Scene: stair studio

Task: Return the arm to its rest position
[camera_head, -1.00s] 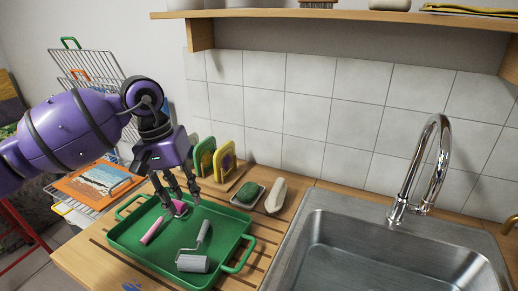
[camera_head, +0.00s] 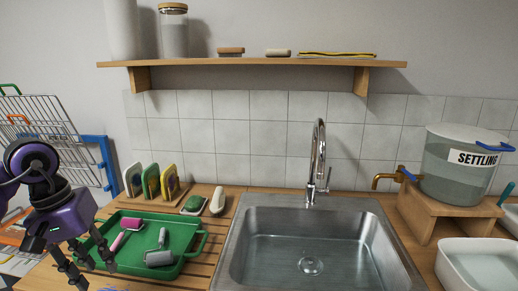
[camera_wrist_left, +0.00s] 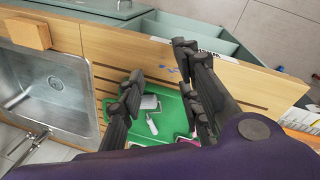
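My left arm comes in from the left edge of the head view. My left gripper (camera_head: 92,274) hangs with its fingers down by the left front part of the green tray (camera_head: 190,243). In the left wrist view the gripper (camera_wrist_left: 158,72) has its dark fingers spread apart with nothing between them. The tray (camera_wrist_left: 168,106) shows below and between the fingers there. My right gripper is not in view.
The steel sink (camera_head: 232,262) with its tap (camera_head: 318,165) is right of the tray. Sponges in a rack (camera_head: 150,182), a green soap (camera_head: 194,203) and a pale bar (camera_head: 217,200) stand behind it. A wire rack (camera_head: 40,125) is behind my arm. A settling tank (camera_head: 450,180) stands at right.

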